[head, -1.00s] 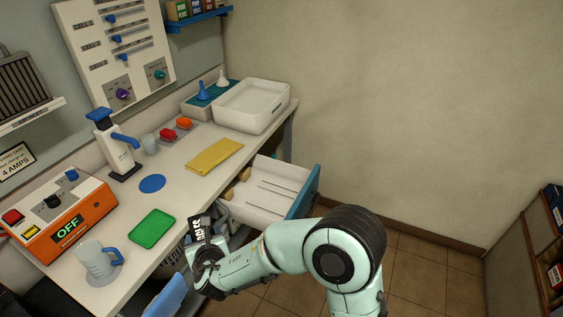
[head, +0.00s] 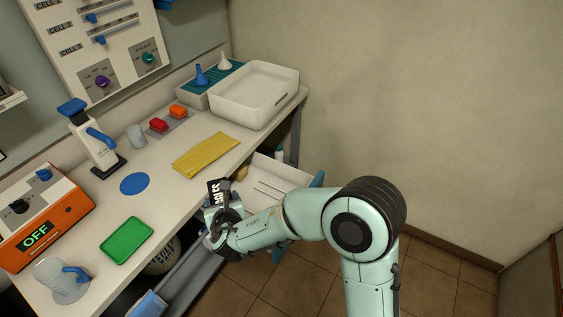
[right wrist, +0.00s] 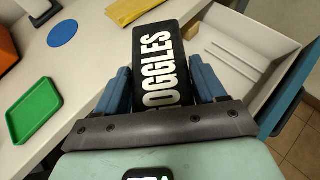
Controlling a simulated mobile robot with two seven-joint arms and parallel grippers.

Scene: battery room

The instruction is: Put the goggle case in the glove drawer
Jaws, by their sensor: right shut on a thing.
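The goggle case is a black box with white lettering that reads "OGGLES" in the right wrist view (right wrist: 158,62). It also shows in the head view (head: 217,192). My right gripper (right wrist: 163,88) is shut on the case, with a blue finger on each side of it. In the head view the gripper (head: 219,205) is at the near left side of the open drawer. The open drawer (head: 284,172) is white inside with a blue front, and it also shows in the right wrist view (right wrist: 262,35). My arm hides part of it. My left gripper is not in view.
Tiled floor lies to the right.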

